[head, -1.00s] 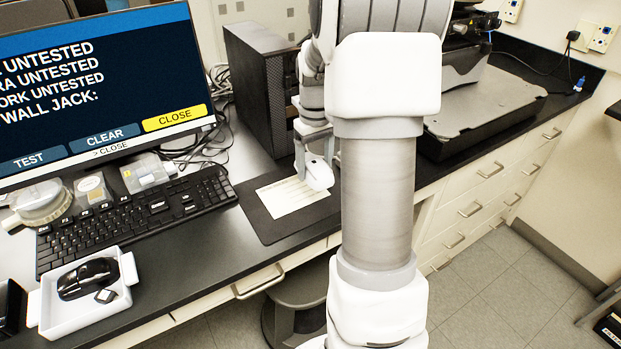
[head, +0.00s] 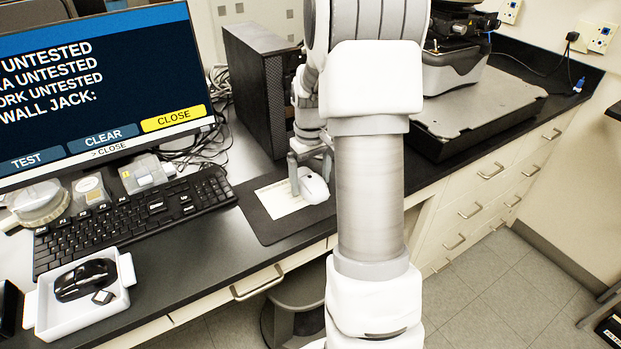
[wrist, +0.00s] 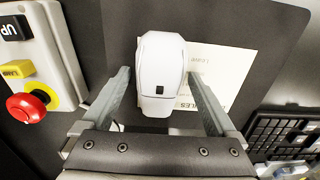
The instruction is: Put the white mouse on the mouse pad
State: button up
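The white mouse (head: 314,187) sits on the dark mouse pad (head: 262,221), towards its right side and partly over the pale paper lying there. In the wrist view the white mouse (wrist: 161,62) lies between my two fingers, with a gap on each side. My gripper (wrist: 157,78) is open around the mouse; neither finger appears to touch it. In the head view my gripper (head: 309,168) is low over the pad, partly hidden by my arm. The pad (wrist: 110,22) shows dark around the mouse and paper.
A black keyboard (head: 135,215) lies left of the pad. A white tray (head: 62,322) holds a black mouse. A black computer tower (head: 252,85) stands behind the pad. A control box with a red button (wrist: 28,106) is close to my left finger in the wrist view.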

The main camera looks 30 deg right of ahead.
aim_at(310, 178)
jog(key=shift+o, duration=0.2)
notch_tip(310, 178, up, 12)
jog(key=p, duration=0.1)
jog(key=shift+r+p, duration=0.2)
jog(key=shift+p, duration=0.15)
dwell(0.5)
jog(key=s+a+r+n+t+h+p, duration=0.15)
jog(key=s+a+r+p, duration=0.25)
jog(key=s+a+r, duration=0.8)
jog(key=s+a+f+t+y+b, duration=0.1)
jog(key=s+a+f+t+b, duration=0.1)
jog(key=s+a, duration=0.4)
jog(key=a+f+m+t, duration=0.1)
jog(key=a+t, duration=0.1)
jog(key=shift+s+a+f, duration=0.15)
jog(key=shift+s+a, duration=0.15)
jog(key=shift+a, duration=0.05)
